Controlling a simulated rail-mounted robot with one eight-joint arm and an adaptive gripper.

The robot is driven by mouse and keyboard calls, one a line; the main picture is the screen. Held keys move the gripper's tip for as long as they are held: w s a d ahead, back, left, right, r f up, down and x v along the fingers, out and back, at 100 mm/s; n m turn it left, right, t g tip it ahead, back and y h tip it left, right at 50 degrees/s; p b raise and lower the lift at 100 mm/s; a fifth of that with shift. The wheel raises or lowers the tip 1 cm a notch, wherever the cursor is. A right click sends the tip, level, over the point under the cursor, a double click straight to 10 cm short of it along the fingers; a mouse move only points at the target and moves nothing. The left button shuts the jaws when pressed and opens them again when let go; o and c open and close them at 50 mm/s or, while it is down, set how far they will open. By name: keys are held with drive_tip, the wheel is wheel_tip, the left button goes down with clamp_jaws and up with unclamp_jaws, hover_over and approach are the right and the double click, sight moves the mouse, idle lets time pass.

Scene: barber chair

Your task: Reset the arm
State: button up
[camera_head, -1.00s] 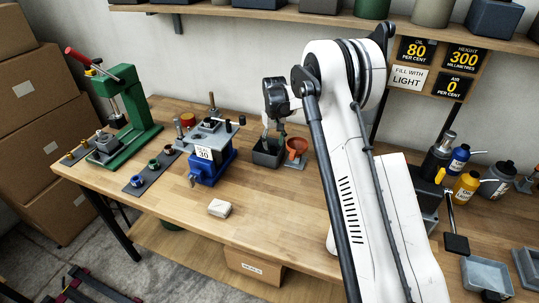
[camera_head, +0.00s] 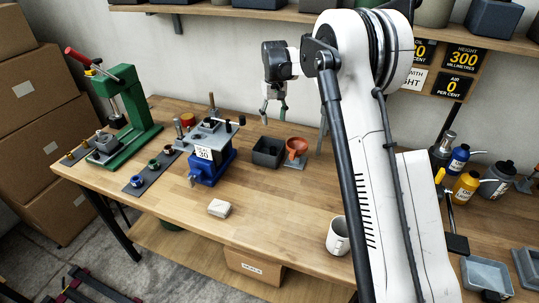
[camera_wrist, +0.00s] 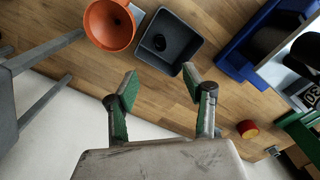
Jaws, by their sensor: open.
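My gripper (camera_head: 273,108) is open and empty in the head view. It hangs in the air above the back of the workbench, higher than the grey square bin (camera_head: 267,151) and the orange funnel (camera_head: 296,148). In the wrist view its two green-padded fingers (camera_wrist: 160,92) stand apart with nothing between them. Beyond the fingers the wrist view shows the grey bin (camera_wrist: 193,58), with a small dark round thing inside, and the orange funnel (camera_wrist: 108,27). My white arm covers the right middle of the head view.
A blue vise-like fixture (camera_head: 211,170) and a green press (camera_head: 131,103) stand left on the bench (camera_head: 270,215). A white block (camera_head: 219,208) and a white mug (camera_head: 338,236) are near the front. Bottles (camera_head: 466,186) stand right. A shelf (camera_head: 235,12) runs above.

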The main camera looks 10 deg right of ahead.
idle(0.3)
drive_tip(key=s+r+t+b, duration=0.15)
drive_tip(key=s+r, duration=0.25)
drive_tip(key=s, duration=0.4)
drive_tip(key=s+r+m+t+b, duration=0.1)
drive_tip(key=s+r+b, duration=0.1)
drive_tip(key=s+r, duration=0.45)
drive_tip(key=s+r+t+b, duration=0.1)
drive_tip(key=s+r+b, duration=0.1)
drive_tip(key=s, duration=0.7)
drive_tip(key=s+f+t+b, duration=0.2)
drive_tip(key=s+f, duration=0.3)
drive_tip(key=s, duration=0.7)
drive_tip(key=s+f+m+t+b, duration=0.1)
drive_tip(key=s+f+b, duration=0.2)
drive_tip(key=s, duration=0.9)
wheel_tip(320, 180, down, 2)
drive_tip(key=shift+t, duration=0.35)
